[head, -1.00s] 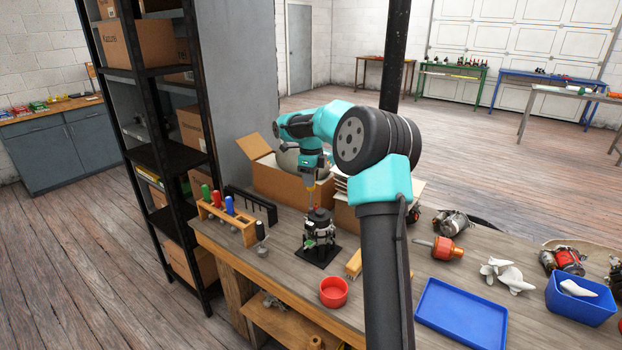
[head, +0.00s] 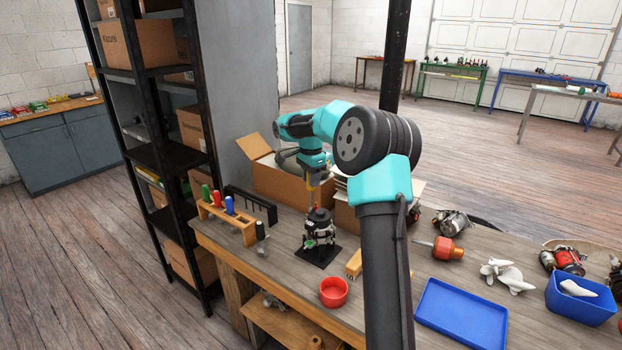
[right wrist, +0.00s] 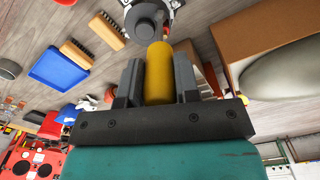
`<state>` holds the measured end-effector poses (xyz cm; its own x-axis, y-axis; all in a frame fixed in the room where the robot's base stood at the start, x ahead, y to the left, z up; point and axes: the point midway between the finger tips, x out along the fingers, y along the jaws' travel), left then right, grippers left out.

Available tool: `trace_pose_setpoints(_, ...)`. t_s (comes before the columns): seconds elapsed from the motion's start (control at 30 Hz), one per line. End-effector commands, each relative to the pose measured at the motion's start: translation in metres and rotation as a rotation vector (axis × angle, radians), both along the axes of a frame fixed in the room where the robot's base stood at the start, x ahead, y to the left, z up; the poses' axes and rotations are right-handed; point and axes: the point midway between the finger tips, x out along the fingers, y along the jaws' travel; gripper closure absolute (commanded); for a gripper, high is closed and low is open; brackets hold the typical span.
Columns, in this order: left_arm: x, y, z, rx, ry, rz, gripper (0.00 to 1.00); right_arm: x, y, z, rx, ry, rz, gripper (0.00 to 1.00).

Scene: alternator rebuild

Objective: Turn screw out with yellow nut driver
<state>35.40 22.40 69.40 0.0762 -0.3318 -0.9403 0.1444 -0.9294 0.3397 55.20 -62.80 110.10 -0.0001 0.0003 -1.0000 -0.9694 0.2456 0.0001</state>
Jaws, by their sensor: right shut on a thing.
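My right gripper (head: 313,178) is shut on the yellow nut driver (right wrist: 159,72), whose handle sits between the two fingers in the right wrist view. In the head view the driver points down over the alternator (head: 319,230), which stands upright on a black base plate (head: 318,254). In the right wrist view the alternator (right wrist: 148,18) is at the top, just beyond the driver. The driver's tip and the screw are too small or hidden to make out, so I cannot tell whether they touch. My left gripper is not in view.
A wooden rack (head: 227,220) with red, green and blue handled tools stands left of the alternator. A red bowl (head: 333,292) and a blue tray (head: 461,314) lie toward the front. An open cardboard box (head: 275,184) stands behind. A blue bin (head: 582,300) is at right.

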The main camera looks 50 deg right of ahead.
Motion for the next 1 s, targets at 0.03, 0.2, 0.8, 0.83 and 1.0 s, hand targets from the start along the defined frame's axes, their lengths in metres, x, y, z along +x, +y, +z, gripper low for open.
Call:
trace_pose_setpoints(0.03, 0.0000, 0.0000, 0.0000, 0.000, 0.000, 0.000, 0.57, 0.0000, 0.0000, 0.0002, 0.000, 0.000, 0.041, 0.93)
trace_pose_setpoints(0.2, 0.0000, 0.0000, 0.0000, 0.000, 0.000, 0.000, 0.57, 0.0000, 0.0000, 0.0002, 0.000, 0.000, 0.198, 0.93)
trace_pose_setpoints(0.8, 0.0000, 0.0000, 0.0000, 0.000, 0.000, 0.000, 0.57, 0.0000, 0.0000, 0.0002, 0.000, 0.000, 0.392, 0.93)
trace_pose_setpoints(0.83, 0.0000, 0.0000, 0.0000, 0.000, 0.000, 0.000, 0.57, 0.0000, 0.0000, 0.0002, 0.000, 0.000, 0.403, 0.93)
trace_pose_setpoints(1.0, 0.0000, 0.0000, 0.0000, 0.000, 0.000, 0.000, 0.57, 0.0000, 0.0000, 0.0002, 0.000, 0.000, 0.537, 0.93)
